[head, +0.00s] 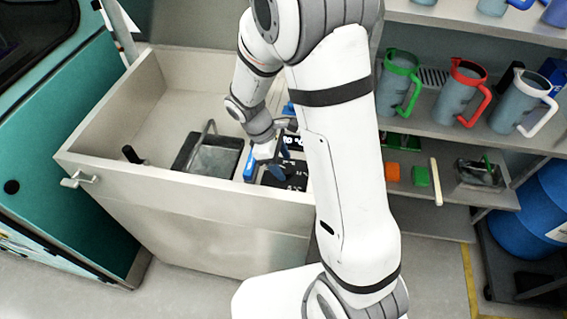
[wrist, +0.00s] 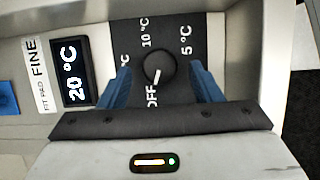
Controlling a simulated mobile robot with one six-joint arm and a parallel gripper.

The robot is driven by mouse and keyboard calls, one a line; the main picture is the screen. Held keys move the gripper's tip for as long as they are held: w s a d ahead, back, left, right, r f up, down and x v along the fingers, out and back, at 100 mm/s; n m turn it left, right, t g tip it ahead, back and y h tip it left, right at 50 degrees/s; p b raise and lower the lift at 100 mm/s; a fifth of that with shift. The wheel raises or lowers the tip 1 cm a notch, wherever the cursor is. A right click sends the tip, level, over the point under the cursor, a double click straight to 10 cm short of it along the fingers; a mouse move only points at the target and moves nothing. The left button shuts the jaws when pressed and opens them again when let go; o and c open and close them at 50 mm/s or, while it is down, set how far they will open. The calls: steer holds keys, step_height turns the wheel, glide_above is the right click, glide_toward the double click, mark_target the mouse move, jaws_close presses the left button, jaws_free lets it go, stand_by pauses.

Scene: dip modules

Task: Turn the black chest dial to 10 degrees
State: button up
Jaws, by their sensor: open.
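The black dial (wrist: 158,66) sits on a dark plate (wrist: 181,40) in the wrist view. Its white pointer mark faces down toward the OFF label. The 10 °C label is above it and 5 °C is to its right. Another label at left is partly hidden by a finger. A display (wrist: 73,70) left of the plate reads 20 °C. My gripper (wrist: 160,70) is open, with one blue finger on each side of the dial. In the head view my gripper (head: 277,165) is over the right end of the open chest (head: 190,218); the dial cannot be made out there.
A tray (head: 207,158) with a handle and a small black upright knob (head: 131,154) are in the chest. Shelves at right hold several jugs, with green (head: 396,83), red (head: 463,90) and white (head: 520,102) handles. A blue barrel (head: 543,208) stands at far right.

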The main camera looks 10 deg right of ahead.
steer(key=shift+x, duration=0.8)
steer(key=shift+c, duration=0.6)
steer(key=c, duration=0.8)
steer(key=shift+c, duration=0.2)
